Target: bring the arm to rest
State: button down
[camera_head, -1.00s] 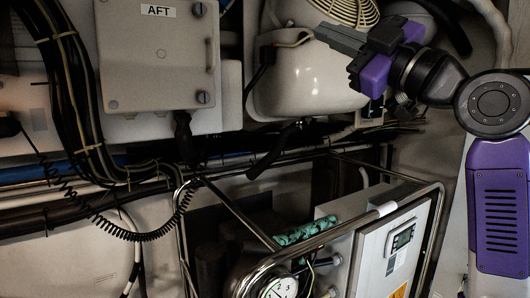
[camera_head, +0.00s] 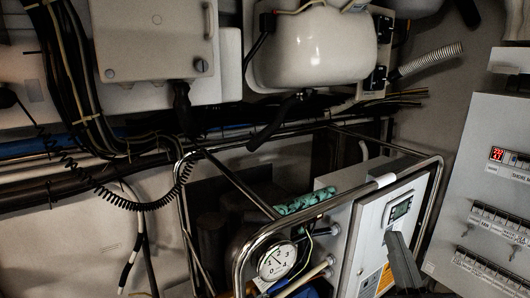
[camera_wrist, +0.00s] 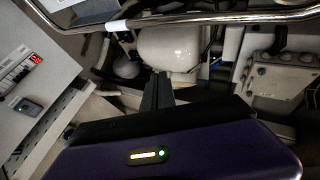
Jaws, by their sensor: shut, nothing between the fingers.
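My gripper (camera_head: 394,240) shows at the lower right of the head view as dark grey fingers pointing up. It is in front of the lower right part of the white control box (camera_head: 368,245); I cannot tell if they touch. In the wrist view my gripper (camera_wrist: 158,80) has its fingers together in the middle, with nothing between them. Its purple body fills the bottom of that view. The rest of my arm is out of the head view.
A metal tube frame (camera_head: 437,190) surrounds the control box and a gauge (camera_head: 277,261). A white tank (camera_head: 320,48) and a grey box (camera_head: 150,40) are above. A cabinet (camera_head: 480,130) with a red display stands right. Black cables hang at left.

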jog(key=s+f+g, duration=0.2)
jog(key=s+f, duration=0.5)
jog(key=s, duration=0.5)
jog(key=s+a+f+g, duration=0.1)
jog(key=s+f+g, duration=0.2)
jog(key=s+f, duration=0.4)
jog(key=s+a+f+n+g, duration=0.1)
jog(key=s+f+g, duration=0.2)
jog(key=s, duration=1.4)
notch_tip(320, 180, down, 4)
jog(key=shift+f, duration=0.15)
jog(key=shift+a, duration=0.1)
